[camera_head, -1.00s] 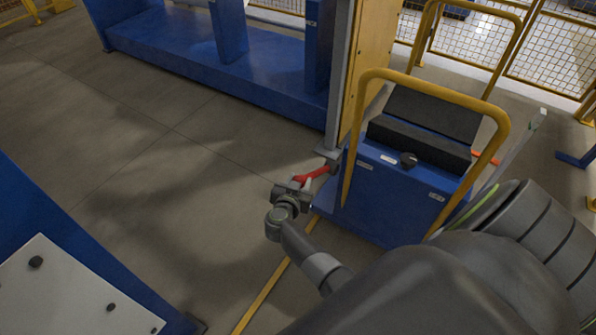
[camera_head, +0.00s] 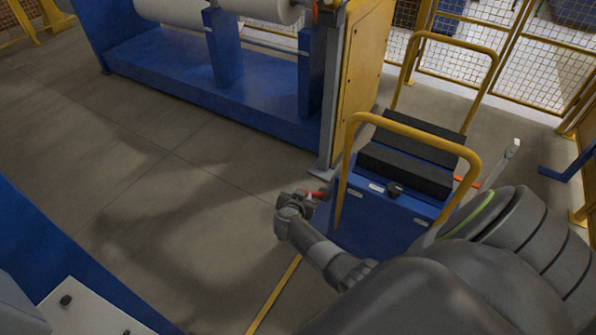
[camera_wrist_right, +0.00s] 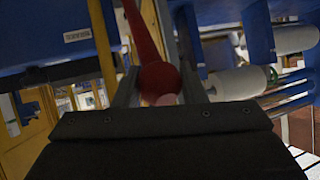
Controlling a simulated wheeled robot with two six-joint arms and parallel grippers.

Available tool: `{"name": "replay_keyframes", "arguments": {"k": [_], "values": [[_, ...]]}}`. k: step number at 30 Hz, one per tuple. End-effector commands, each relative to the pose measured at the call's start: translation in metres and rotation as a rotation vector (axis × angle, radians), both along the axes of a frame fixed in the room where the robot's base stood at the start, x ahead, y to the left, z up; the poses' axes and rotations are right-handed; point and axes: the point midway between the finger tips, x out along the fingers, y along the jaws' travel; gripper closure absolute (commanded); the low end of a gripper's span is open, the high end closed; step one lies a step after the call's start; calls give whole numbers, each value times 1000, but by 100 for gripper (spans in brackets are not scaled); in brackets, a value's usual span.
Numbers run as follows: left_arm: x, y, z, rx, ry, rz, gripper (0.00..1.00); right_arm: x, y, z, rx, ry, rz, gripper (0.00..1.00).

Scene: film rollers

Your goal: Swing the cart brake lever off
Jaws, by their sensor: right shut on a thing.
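The blue cart (camera_head: 375,228) with yellow handle frames stands right of centre in the head view. Its red brake lever (camera_head: 318,194) sticks out at the cart's left side, partly hidden by my right gripper (camera_head: 306,200). In the right wrist view the red lever (camera_wrist_right: 142,32) runs down between the two fingers (camera_wrist_right: 155,92) and ends in a round red knob. My right gripper is shut on the lever near this end. My left gripper is not in view.
A blue machine frame with white rollers (camera_head: 172,10) and a yellow panel (camera_head: 372,75) stands behind the cart. Yellow mesh fencing (camera_head: 545,70) closes the back right. Blue equipment with a pale plate (camera_head: 95,308) is at lower left. The floor (camera_head: 150,190) between is clear.

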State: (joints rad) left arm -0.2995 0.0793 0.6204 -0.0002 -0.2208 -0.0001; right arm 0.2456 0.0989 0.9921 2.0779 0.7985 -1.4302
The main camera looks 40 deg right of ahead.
Motion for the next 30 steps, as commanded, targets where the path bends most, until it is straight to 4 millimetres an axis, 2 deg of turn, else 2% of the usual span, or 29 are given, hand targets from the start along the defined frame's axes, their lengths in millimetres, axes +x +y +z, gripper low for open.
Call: {"name": "replay_keyframes", "arguments": {"k": [1, 3, 12, 21, 30], "values": [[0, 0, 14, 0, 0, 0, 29, 2, -5, 11, -5, 1, 1, 100], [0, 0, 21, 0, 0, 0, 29, 5, -10, 15, -5, 0, 1, 100], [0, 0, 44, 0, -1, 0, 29, 14, -32, 31, -9, -2, 0, 100], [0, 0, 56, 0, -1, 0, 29, 20, -48, 39, -8, -1, 1, 100], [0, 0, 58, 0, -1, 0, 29, 22, -54, 41, -9, -2, 0, 100]]}}
